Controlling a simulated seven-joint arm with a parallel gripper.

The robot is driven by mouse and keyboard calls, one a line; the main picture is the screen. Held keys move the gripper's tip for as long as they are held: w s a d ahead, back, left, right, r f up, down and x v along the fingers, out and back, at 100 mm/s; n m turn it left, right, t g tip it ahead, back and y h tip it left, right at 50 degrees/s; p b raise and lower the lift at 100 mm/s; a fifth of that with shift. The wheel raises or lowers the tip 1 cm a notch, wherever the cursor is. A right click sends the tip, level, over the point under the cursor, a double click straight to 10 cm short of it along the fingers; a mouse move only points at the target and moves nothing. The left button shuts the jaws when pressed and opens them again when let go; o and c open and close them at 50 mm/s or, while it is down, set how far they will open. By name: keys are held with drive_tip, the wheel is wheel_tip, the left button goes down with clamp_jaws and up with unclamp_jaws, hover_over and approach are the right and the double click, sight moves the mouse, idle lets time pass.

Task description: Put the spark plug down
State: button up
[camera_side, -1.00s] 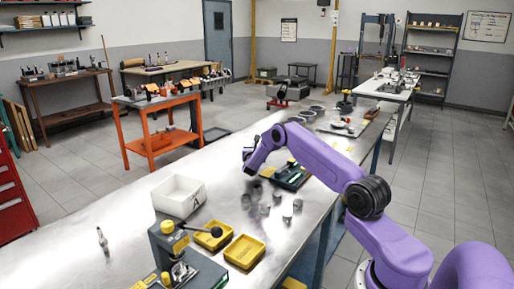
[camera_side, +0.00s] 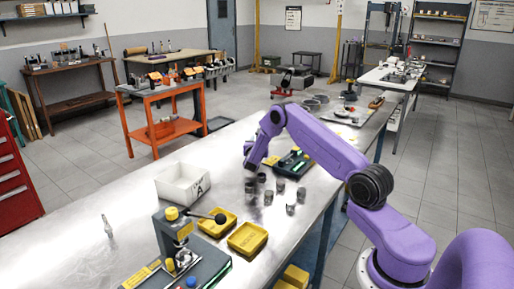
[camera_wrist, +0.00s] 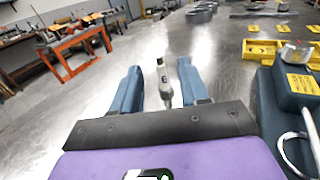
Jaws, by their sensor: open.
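A slim pale-and-dark part that looks like the spark plug (camera_wrist: 162,78) stands between my gripper's two blue fingers in the wrist view. The fingers (camera_wrist: 160,88) are apart, with clear gaps at its sides. Whether its lower end touches the bench is hard to tell. In the side view my gripper (camera_side: 249,166) is small and dark, low over the bench beside several grey cylinders (camera_side: 280,186). A similar small pale plug-like part (camera_side: 107,227) stands on the bench at the left of the side view, well apart from my gripper there.
The steel bench (camera_side: 75,250) has clear room at left. A white box (camera_side: 182,186) marked A, two yellow trays (camera_side: 248,238) and a small press (camera_side: 175,242) stand on it. A dark green case (camera_side: 293,163) lies behind the cylinders. The orange table (camera_wrist: 75,45) is beyond.

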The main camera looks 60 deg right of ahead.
drive_tip(key=v, duration=0.6)
drive_tip(key=shift+s+a+r, duration=0.1)
drive_tip(key=shift+a, duration=0.15)
drive_tip(key=s+a+r+m+g+y, duration=0.2)
drive_tip(key=s+a+r+m, duration=0.25)
drive_tip(key=a, duration=0.45)
drive_tip(key=s+a+r+m+g+y, duration=0.2)
drive_tip(key=s+a+r+m, duration=0.15)
drive_tip(key=s+a, duration=0.45)
drive_tip(key=s+a+m+g+y, duration=0.1)
drive_tip(key=s+a+y, duration=0.5)
drive_tip(key=s+a, duration=0.7)
drive_tip(key=shift+s+a+r+m+y, duration=0.3)
drive_tip(key=shift+s+a, duration=0.05)
drive_tip(key=s+a+g+y, duration=0.1)
drive_tip(key=s+a+y, duration=0.1)
drive_tip(key=s, duration=0.3)
drive_tip(key=s+a+g+y, duration=0.1)
drive_tip(key=s+a+y, duration=0.1)
drive_tip(key=s, duration=0.3)
drive_tip(key=s+a+m+g+y, duration=0.1)
drive_tip(key=s+a, duration=0.1)
drive_tip(key=s, duration=0.4)
drive_tip(key=shift+a+r+y, duration=0.15)
drive_tip(key=shift+r+y, duration=0.1)
drive_tip(key=shift+y, duration=0.15)
drive_tip(key=shift+w, duration=0.1)
